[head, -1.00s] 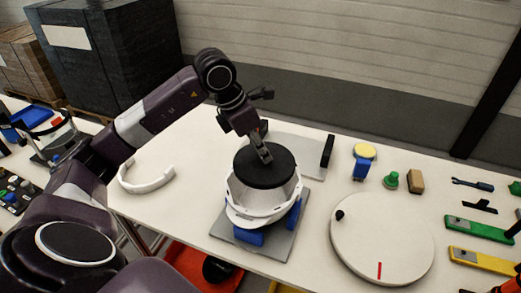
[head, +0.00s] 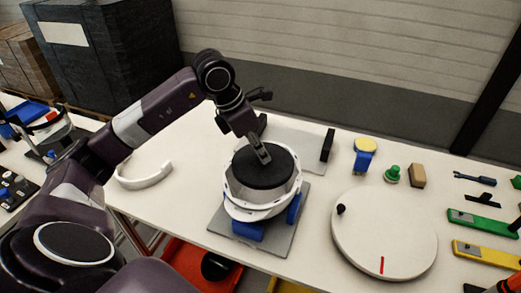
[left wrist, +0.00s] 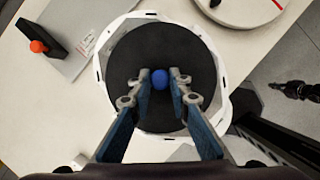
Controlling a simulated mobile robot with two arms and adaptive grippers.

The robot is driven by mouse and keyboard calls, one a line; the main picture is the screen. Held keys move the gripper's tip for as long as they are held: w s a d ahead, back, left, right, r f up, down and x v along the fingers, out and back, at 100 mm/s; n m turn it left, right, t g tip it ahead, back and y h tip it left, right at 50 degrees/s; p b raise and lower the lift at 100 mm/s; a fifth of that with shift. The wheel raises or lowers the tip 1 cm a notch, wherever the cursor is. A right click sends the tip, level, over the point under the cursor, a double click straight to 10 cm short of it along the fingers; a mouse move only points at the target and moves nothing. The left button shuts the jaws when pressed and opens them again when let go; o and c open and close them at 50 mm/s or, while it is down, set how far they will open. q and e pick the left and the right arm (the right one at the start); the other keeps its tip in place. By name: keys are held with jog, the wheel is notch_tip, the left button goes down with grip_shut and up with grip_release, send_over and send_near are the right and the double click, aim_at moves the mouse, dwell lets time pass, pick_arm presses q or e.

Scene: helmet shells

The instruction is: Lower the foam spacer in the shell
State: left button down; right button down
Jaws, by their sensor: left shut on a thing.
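The foam spacer (head: 251,172) is a round black disc with a blue knob (left wrist: 160,79) at its centre. My left gripper (head: 262,158) is above the disc, its fingers on both sides of the knob and shut on it. The white helmet shell (head: 246,207) is upright below, open side up. The disc lies level within the shell's opening, and the white wall rings it in the left wrist view (left wrist: 226,97). The disc's underside and the shell's inside are hidden.
The shell stands on blue supports (head: 249,231) on a grey plate (head: 281,240). A round white turntable (head: 385,240) is to the right. A white curved band (head: 144,180) lies to the left. Blue, green and yellow parts lie farther right. Bare table separates them.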

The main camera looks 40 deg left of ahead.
aim_at(257, 163)
pick_arm(q)
jog(key=shift+f+b, duration=0.7)
jog(key=shift+f, duration=0.3)
jog(key=shift+f+b, duration=2)
jog(key=shift+f, duration=0.3)
jog(key=shift+s+f, duration=0.2)
jog(key=shift+d, duration=0.1)
jog(key=shift+s+f, duration=0.15)
jog(key=shift+f, duration=0.1)
jog(key=c, duration=1.8)
grip_release()
jog(key=shift+o, duration=0.4)
jog(key=shift+w+r, duration=0.1)
jog(key=shift+w, duration=0.15)
jog(key=shift+r, duration=0.1)
